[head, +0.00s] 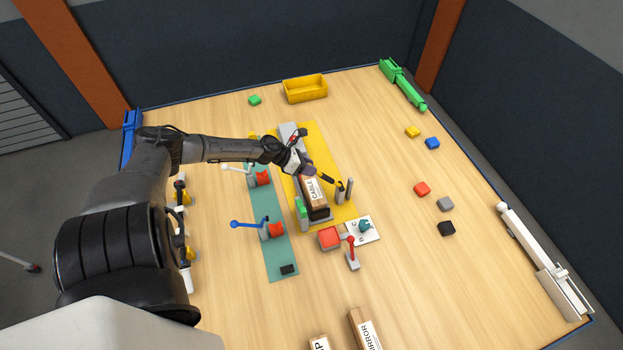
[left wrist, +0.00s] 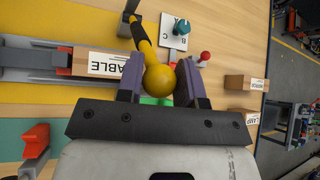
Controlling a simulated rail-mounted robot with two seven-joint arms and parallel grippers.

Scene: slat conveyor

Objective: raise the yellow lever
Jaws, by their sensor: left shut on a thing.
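The yellow lever shows in the left wrist view as a yellow shaft with a round yellow knob (left wrist: 159,79). Its far end is dark, near the top edge. The purple fingers of my left gripper (left wrist: 160,74) stand on both sides of the knob and are shut on it. In the head view my left gripper (head: 306,170) is above the yellow mat, beside the slat conveyor. The lever's dark part (head: 328,179) slants from the gripper down to small upright posts (head: 343,191); the knob is hidden there. My right gripper is not in view.
A box marked CABLE (head: 314,196) lies on the conveyor just below the gripper. A white lever (head: 239,169) and a blue lever (head: 249,224) stand on the teal mat (head: 283,258). A red lever (head: 351,250) and a teal knob (head: 364,226) are nearer.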

